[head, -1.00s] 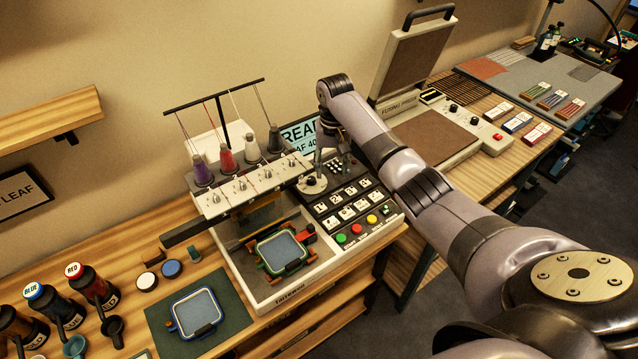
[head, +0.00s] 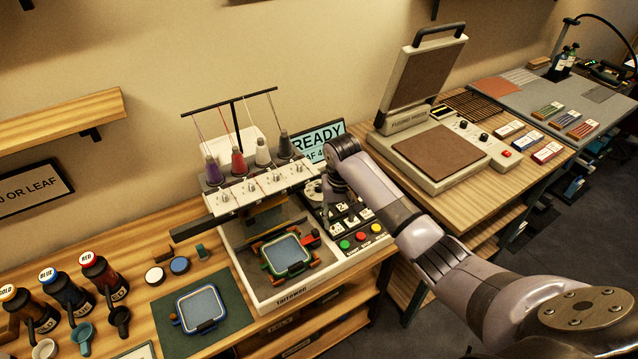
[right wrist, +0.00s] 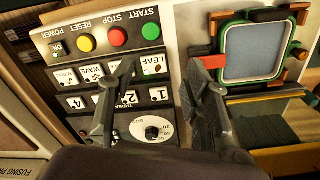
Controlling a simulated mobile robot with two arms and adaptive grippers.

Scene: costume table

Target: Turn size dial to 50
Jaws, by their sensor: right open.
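The size dial (right wrist: 152,132) is a white disc with a black centre knob and small marks around it, on the embroidery machine's dark panel in the right wrist view. My right gripper (right wrist: 164,75) is open, its two fingers spread to either side of the dial in the picture and reaching past it over the white keys. I see no contact with the knob. In the head view the right gripper (head: 344,212) hangs over the panel and hides much of the dial and keys. The machine's screen (head: 319,142) reads READY, with a partly covered line below. My left gripper is not in view.
Green, red and yellow buttons (head: 361,237) line the panel's front edge. A green hoop (head: 287,254) lies in the machine, left of the panel. Thread spools (head: 262,154) stand behind. The fusing press (head: 437,150) stands open to the right.

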